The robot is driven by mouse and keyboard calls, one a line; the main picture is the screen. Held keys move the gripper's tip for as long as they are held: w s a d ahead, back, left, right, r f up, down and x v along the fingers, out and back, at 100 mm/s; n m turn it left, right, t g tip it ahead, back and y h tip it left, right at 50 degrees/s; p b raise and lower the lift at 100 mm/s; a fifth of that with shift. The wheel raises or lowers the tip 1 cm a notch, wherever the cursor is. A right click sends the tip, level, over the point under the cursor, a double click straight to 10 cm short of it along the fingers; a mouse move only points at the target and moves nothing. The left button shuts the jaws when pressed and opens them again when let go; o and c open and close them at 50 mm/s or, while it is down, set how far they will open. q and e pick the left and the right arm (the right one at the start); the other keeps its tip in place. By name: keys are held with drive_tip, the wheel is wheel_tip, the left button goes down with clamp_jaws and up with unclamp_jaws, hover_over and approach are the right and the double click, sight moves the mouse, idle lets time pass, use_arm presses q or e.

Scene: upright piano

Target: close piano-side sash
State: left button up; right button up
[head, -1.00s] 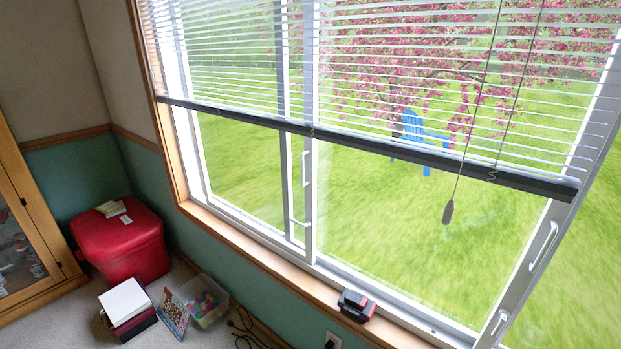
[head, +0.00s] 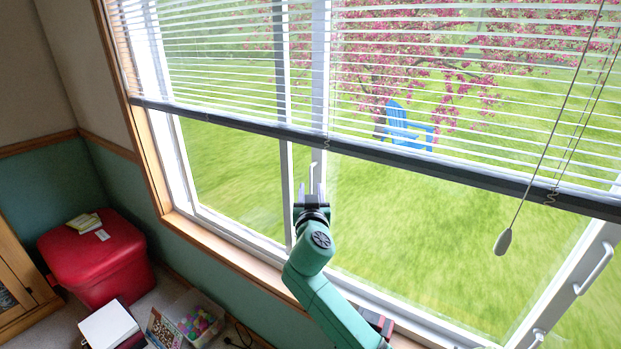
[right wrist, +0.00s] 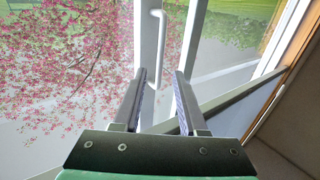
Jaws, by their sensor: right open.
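The white-framed sliding window has two upright stiles near its middle. The right one (head: 319,230) carries a slim white pull handle (head: 313,172). My right gripper (head: 309,190) is open at that handle, with its fingers pointing up. In the right wrist view the handle (right wrist: 159,42) lies just beyond and between the open fingertips (right wrist: 160,75); I cannot tell if they touch it. Another stile (head: 563,292) with a white handle (head: 596,268) stands at the far right. No piano shows, so I cannot tell which sash is the piano-side one. My left gripper is out of view.
A blind with a dark bottom rail (head: 420,160) hangs over the upper window, its cord tassel (head: 503,242) dangling at right. A wooden sill (head: 235,258) runs below. A red ottoman (head: 95,262), a book stack (head: 110,328) and a toy bin (head: 203,320) stand on the floor at left.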

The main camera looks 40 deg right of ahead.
sight(311, 181)
drive_tip(key=x, duration=0.3)
drive_tip(key=shift+d+r, duration=0.15)
drive_tip(key=shift+w+d, duration=0.25)
drive_tip(key=shift+w, duration=0.2)
clamp_jaws()
drive_tip(key=shift+f, duration=0.2)
idle(0.7)
